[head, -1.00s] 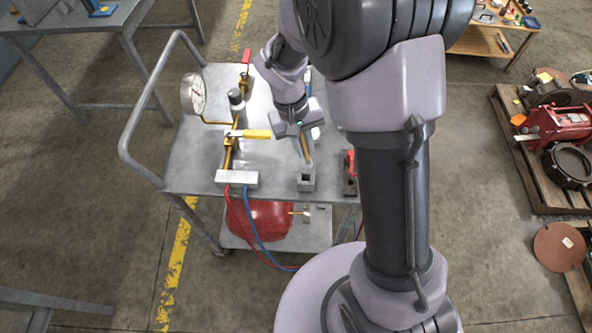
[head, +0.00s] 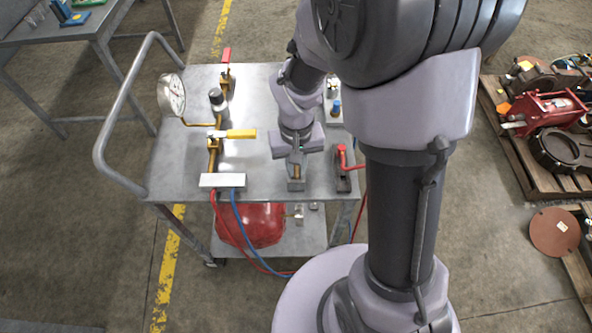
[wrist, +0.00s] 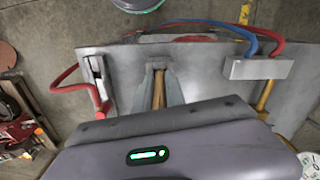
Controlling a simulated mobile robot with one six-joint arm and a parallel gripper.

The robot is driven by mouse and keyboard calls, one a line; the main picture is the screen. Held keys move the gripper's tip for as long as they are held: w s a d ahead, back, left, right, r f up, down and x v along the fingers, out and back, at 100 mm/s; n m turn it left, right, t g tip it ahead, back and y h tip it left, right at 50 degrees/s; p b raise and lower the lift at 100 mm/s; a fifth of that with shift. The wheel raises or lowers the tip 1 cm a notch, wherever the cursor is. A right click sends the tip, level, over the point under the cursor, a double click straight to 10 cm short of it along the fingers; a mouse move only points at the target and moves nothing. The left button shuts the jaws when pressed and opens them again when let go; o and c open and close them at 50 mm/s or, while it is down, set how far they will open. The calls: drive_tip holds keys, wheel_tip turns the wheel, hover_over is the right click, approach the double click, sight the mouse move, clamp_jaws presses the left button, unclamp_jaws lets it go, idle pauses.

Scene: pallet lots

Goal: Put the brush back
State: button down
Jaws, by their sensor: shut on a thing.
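My gripper (head: 297,162) points down over the front edge of the grey cart top. It is shut on the wooden handle of the brush (wrist: 158,97), which shows between the two grey fingers in the wrist view. The brush also shows as a small brown strip in the head view (head: 296,173). A small grey square holder (head: 296,185) stands at the cart's front edge, right at the brush's lower end; it also shows in the wrist view (wrist: 158,67). The brush's bristles are hidden. I cannot tell whether its end is inside the holder.
A white manifold block (head: 222,180) with red and blue hoses lies left.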

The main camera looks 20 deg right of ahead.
drive_tip(key=shift+f, duration=0.2)
drive_tip(key=c, duration=1.4)
unclamp_jaws()
drive_tip(key=shift+r, duration=0.1)
drive_tip(key=shift+r, duration=0.1)
drive_tip(key=shift+t, duration=0.3)
drive_tip(key=r+p, duration=0.2)
drive_tip(key=r, duration=0.2)
drive_tip(key=r+p, duration=0.1)
drive_tip(key=r, duration=0.4)
drive_tip(key=r+p, duration=0.2)
drive_tip(key=r, duration=0.3)
drive_tip(key=shift+s+a+r+p, duration=0.15)
drive_tip(key=shift+s+r+p, duration=0.1)
drive_tip(key=shift+p, duration=0.1)
drive_tip(key=s+a+r+m+t, duration=0.1)
drive_tip(key=s+r, duration=0.2)
drive_tip(key=s, duration=0.1)
drive_tip(key=s+a+r+m+t+y, duration=0.1)
drive_tip(key=s+r+t, duration=0.1)
drive_tip(key=s+r, duration=0.2)
drive_tip(key=s+a+r+m+t+y, duration=0.1)
drive_tip(key=s+r+t, duration=0.1)
drive_tip(key=s+r, duration=0.2)
drive_tip(key=shift+s+a+r+b, duration=0.1)
drive_tip(key=shift+a+r+b, duration=0.1)
drive_tip(key=shift+a+b, duration=0.15)
